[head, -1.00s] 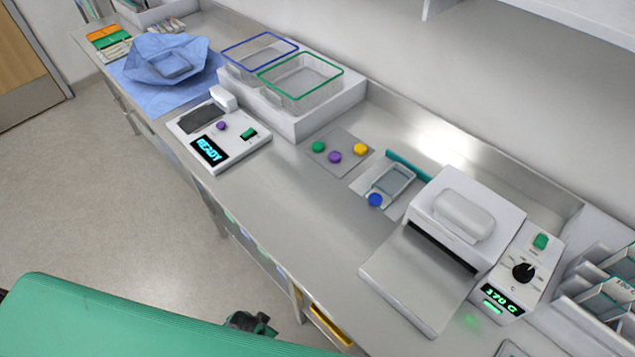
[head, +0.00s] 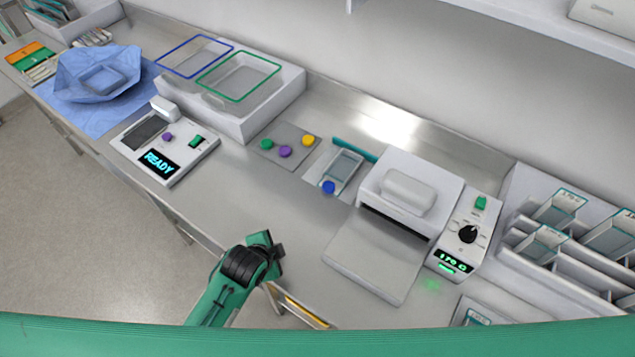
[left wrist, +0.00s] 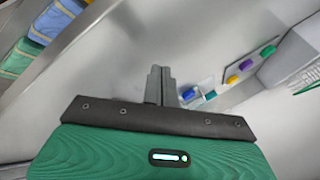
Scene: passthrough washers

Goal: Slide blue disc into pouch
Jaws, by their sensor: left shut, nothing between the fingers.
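The blue disc (head: 328,187) lies at the near end of a clear pouch (head: 345,166) on a flat pale sheet; I cannot tell whether it is partly inside. The blue disc also shows small in the left wrist view (left wrist: 189,95), just beyond my fingers. My left gripper (head: 272,248) is at the counter's front edge, below and left of the disc and well apart from it. In the left wrist view its two fingers (left wrist: 160,84) are together with nothing between them. My right gripper is not in view.
A pad (head: 267,155) with green, purple and yellow discs lies left of the pouch. A sealer (head: 398,190) reading 170 C stands to the right. A READY device (head: 182,145) and wire baskets (head: 238,82) are left. The counter between gripper and pouch is clear.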

